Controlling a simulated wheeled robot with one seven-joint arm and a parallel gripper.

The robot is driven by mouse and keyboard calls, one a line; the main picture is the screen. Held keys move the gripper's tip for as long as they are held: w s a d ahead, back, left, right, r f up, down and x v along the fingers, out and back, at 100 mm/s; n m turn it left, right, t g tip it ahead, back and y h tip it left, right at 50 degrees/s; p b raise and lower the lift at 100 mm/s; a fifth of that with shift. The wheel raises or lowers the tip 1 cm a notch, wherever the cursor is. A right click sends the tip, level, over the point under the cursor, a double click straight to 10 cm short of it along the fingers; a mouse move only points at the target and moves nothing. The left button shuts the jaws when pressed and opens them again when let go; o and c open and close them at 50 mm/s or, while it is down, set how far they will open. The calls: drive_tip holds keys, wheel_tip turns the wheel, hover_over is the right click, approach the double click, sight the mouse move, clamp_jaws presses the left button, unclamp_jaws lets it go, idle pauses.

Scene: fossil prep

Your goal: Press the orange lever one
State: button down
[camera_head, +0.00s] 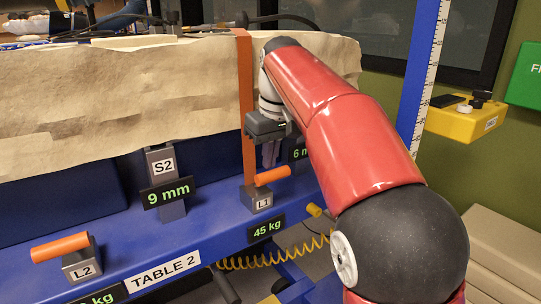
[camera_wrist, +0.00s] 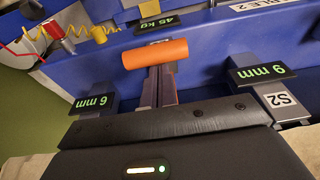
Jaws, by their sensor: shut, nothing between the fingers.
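The orange lever L1 (camera_head: 272,176) is a short orange handle on a grey block labelled L1, on the front ledge of the blue table. It also shows in the wrist view (camera_wrist: 155,54), upper middle. My gripper (camera_head: 270,155) is shut and empty, pointing down just above and behind the handle. In the wrist view its fingers (camera_wrist: 158,88) lie close to the handle; I cannot tell whether they touch it. A second orange lever, L2 (camera_head: 60,247), stands at the lower left of the head view.
The blue table (camera_head: 215,205) carries a large beige slab (camera_head: 110,95), with an orange strap (camera_head: 246,100) hanging over it. The S2 post with a 9 mm display (camera_head: 168,192) stands left of L1. A 6 mm display (camera_wrist: 92,103) is on L1's other side. A yellow hose (camera_head: 250,262) hangs below.

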drive_tip(key=shift+f, duration=0.1)
drive_tip(key=s+d+f+t+y+b, duration=0.3)
drive_tip(key=f+b, duration=0.4)
drive_tip(key=b, duration=0.9)
drive_tip(key=shift+s+d+f+t, duration=0.15)
drive_tip(key=shift+s+f+t, duration=0.1)
drive_tip(key=shift+s+t, duration=0.65)
